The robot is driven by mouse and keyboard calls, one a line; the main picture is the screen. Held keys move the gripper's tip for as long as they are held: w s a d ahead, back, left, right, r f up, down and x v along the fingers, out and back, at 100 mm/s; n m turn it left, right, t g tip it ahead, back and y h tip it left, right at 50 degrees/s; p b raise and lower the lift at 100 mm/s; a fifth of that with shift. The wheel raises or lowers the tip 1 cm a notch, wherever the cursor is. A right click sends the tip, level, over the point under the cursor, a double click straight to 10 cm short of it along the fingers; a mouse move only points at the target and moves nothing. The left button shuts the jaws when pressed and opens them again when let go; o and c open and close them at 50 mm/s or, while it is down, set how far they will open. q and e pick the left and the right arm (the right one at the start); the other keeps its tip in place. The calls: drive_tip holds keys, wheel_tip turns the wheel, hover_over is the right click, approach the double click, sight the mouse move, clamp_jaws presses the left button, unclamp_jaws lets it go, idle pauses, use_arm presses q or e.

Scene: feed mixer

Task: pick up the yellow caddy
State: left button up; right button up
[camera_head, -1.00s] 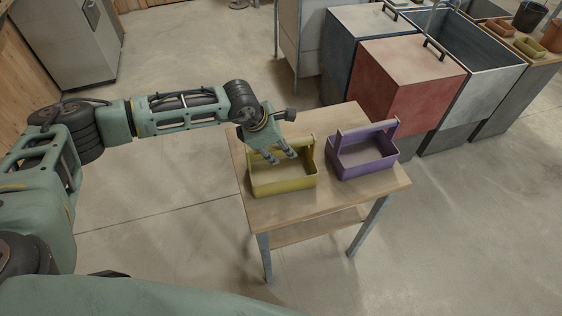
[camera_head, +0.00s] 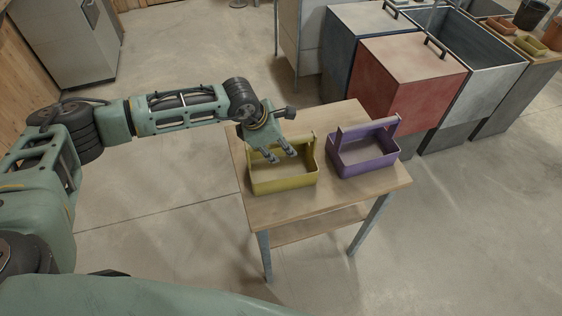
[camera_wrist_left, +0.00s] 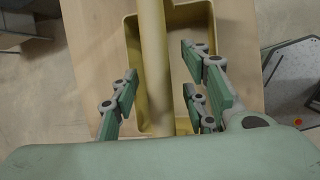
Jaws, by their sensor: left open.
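The yellow caddy (camera_head: 285,184) stands upright on the left part of a small wooden table, its handle running across its top. My left gripper (camera_head: 282,156) is above the caddy. In the left wrist view the yellow handle bar (camera_wrist_left: 154,70) runs between the open fingers of my left gripper (camera_wrist_left: 160,95), with a gap on each side. The caddy's tray (camera_wrist_left: 192,14) shows below the handle in that view. Part of the handle is hidden by the gripper in the head view. My right gripper is not in view.
A purple caddy (camera_head: 365,158) stands on the same table (camera_head: 330,202), just right of the yellow one. Behind it are a red-fronted bin (camera_head: 405,90) and an open grey bin (camera_head: 478,65). The floor left of the table is clear.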

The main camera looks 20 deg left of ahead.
use_arm(q)
clamp_jaws()
idle(0.4)
